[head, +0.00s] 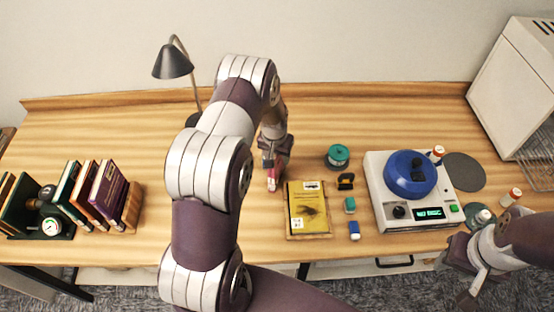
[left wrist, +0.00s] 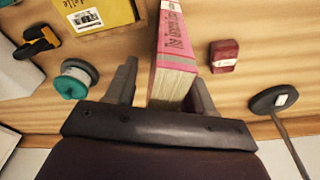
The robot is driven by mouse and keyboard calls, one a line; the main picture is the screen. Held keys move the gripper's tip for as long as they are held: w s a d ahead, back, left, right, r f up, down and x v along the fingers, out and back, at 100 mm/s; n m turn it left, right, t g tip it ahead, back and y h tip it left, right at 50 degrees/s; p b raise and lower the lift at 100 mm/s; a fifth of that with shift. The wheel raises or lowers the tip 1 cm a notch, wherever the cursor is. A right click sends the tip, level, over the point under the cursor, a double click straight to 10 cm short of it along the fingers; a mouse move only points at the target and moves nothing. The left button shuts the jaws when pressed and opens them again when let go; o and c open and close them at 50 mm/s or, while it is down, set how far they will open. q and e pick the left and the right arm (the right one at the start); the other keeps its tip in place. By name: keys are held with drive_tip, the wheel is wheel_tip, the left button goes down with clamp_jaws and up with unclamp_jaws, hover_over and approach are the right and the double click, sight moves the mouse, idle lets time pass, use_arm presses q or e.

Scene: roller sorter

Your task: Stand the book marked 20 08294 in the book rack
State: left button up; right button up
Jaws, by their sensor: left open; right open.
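A pink book (head: 275,179) stands on the table with its spine up, left of a yellow book (head: 313,208) that lies flat on a thin wooden board. In the left wrist view the pink book (left wrist: 175,60) stands between the fingers of my open left gripper (left wrist: 163,88), with a gap visible on the left side. My left gripper (head: 272,148) is above and behind it in the head view. The book rack (head: 132,206) at far left holds several upright books, green, red and purple. I cannot read the number 20 08294 on any book. My right gripper (head: 472,280) is open and empty at lower right.
A white machine with a blue lid (head: 380,215), a teal reel (head: 337,156), a hole punch (head: 346,182) and small bottles (head: 511,197) stand to the right. A lamp (head: 173,62) stands behind. A red tin (left wrist: 224,56) is near the pink book. A gauge (head: 51,225) stands by the rack.

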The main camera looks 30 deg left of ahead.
use_arm(q)
drive_tip(key=shift+f, duration=0.25)
drive_tip(key=shift+w+f+b, duration=0.15)
drive_tip(key=shift+f+b, duration=0.15)
drive_tip(key=shift+b, duration=0.1)
drive_tip(key=shift+r, duration=0.1)
drive_tip(key=shift+c, duration=0.3)
clamp_jaws()
